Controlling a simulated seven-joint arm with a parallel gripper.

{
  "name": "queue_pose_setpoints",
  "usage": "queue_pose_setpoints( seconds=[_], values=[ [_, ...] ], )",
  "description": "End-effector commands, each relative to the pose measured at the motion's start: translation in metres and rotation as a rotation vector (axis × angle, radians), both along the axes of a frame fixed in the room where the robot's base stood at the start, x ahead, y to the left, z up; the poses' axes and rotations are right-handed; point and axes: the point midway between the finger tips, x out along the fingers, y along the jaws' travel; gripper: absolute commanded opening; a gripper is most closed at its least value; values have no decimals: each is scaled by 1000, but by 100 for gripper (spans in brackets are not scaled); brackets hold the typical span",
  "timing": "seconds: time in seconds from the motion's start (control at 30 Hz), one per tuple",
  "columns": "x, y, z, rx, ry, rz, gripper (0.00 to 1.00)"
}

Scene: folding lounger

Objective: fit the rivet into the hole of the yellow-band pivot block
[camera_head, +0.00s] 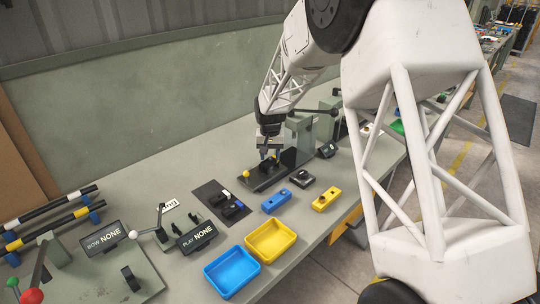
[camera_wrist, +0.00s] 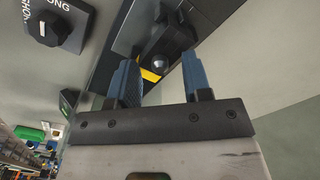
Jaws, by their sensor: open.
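My gripper (camera_head: 269,154) is over the dark fixture base (camera_head: 258,183) on the bench. In the wrist view its two blue-grey fingers (camera_wrist: 160,62) are apart. Between and just beyond them is a dark block with a yellow band (camera_wrist: 151,76), which I take as the pivot block. A shiny dark rounded head (camera_wrist: 159,62), likely the rivet, shows at this block between the fingertips. I cannot tell how deep it sits or whether a finger touches it. In the head view the gripper largely hides the block, and the rivet cannot be made out.
A grey press (camera_head: 299,133) with a lever stands right behind the gripper. Blue (camera_head: 275,203), yellow (camera_head: 326,200) and black (camera_head: 301,180) blocks lie in front. A dark mat (camera_head: 207,190) holds small parts. Yellow (camera_head: 291,252) and blue (camera_head: 228,294) trays stand at the front edge.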

Motion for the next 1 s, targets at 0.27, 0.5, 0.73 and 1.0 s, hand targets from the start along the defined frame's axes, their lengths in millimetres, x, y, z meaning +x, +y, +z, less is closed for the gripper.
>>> queue_pose_setpoints(
  seconds=[0.27,0.5,0.73,1.0],
  values=[
    [0,0,27,1,-3,0,45],
    [0,0,56,0,-1,0,45],
    [0,0,73,0,-1,0,45],
    [0,0,75,0,0,0,45]
  ],
)
